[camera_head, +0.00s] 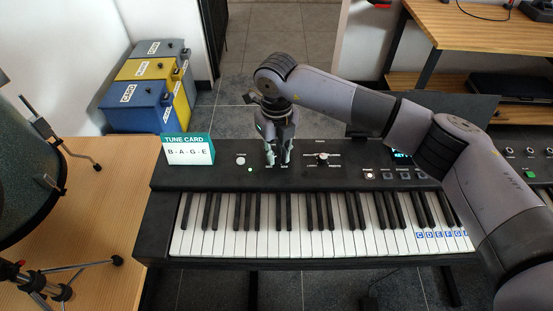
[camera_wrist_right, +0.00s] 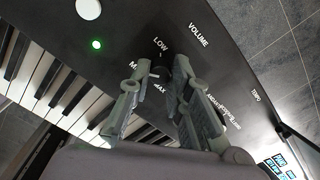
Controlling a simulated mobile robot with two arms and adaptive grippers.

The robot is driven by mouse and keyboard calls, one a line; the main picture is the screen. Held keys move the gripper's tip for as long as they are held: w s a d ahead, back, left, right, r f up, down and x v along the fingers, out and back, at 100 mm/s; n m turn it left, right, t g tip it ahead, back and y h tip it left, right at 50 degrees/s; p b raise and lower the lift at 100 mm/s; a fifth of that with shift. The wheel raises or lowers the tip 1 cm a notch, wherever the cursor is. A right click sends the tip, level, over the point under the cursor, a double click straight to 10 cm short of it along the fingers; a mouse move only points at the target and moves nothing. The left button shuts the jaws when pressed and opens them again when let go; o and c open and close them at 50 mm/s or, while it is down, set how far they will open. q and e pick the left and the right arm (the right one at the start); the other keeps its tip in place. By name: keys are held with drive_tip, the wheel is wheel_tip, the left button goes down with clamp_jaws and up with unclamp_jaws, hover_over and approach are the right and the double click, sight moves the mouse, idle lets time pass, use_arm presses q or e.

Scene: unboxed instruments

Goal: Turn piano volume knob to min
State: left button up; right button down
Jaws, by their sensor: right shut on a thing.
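The black piano (camera_head: 157,222) stands in the middle of the head view, its control panel behind the white keys. My right gripper (camera_head: 278,160) points down at the panel, left of the slider area. In the right wrist view the gripper (camera_wrist_right: 162,69) has its two fingertips on either side of a small dark volume knob (camera_wrist_right: 159,73), shut on it. The knob lies by the printed words VOLUME, LOW and MAX; its pointer direction is too small to tell. The fingers hide the knob in the head view. My left gripper is not in view.
A tune card (camera_head: 188,151) stands on the panel's left end. A white round button (camera_wrist_right: 88,9) and a green light (camera_wrist_right: 96,44) lie beside the knob. A drum (camera_head: 30,165) is at the left, storage cases (camera_head: 138,106) behind it. My right arm spans the panel's right side.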

sight(277, 156)
drive_tip(key=shift+n+b, duration=1.1)
drive_tip(key=shift+n, duration=0.1)
drive_tip(key=c, duration=1.5)
unclamp_jaws()
drive_tip(key=shift+o, duration=0.2)
drive_tip(key=shift+r, duration=0.25)
wheel_tip(277, 156, up, 12)
drive_tip(key=shift+f, duration=0.25)
